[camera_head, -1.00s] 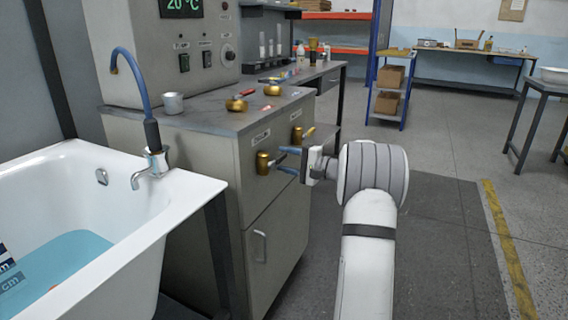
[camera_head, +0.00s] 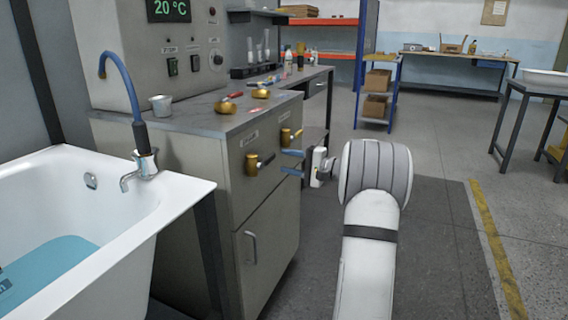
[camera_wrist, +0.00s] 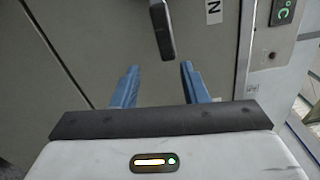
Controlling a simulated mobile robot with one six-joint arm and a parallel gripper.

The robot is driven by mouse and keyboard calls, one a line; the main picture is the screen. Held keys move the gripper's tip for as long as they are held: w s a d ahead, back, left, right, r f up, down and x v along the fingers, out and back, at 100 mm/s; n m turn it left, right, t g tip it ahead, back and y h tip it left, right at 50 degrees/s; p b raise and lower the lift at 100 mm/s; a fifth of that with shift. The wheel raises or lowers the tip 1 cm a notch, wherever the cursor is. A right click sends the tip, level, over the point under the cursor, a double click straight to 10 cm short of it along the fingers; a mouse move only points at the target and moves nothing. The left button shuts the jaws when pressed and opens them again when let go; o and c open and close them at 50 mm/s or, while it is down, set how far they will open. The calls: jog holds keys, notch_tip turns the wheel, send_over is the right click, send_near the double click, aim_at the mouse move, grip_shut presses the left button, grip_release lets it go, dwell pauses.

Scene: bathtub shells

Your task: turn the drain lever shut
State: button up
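Two brass valves with levers stick out of the grey cabinet front. The near valve (camera_head: 251,165) has a dark lever (camera_head: 267,159) pointing right and slightly up. I take this as the drain lever; its label is too small to read in the head view. My gripper (camera_head: 283,162) is open and empty, its blue fingertips just right of that lever's end. In the wrist view, a dark lever end (camera_wrist: 165,45) lies ahead of the gap between the open fingers (camera_wrist: 160,68), apart from both. A label there shows only an "N".
The second brass valve (camera_head: 286,137) sits farther along the cabinet (camera_head: 220,200), close to my upper finger. A white bathtub (camera_head: 180,200) with blue water stands at left.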

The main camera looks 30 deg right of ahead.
jog(key=shift+v, duration=2.1)
jog(key=shift+w+d+f+b, duration=0.1)
jog(key=shift+b, duration=0.25)
jog(key=p+v, duration=0.2)
jog(key=v, duration=0.5)
jog(key=shift+s+d+p, duration=0.25)
jog(key=shift+s+p, duration=0.05)
jog(key=shift+p, duration=0.05)
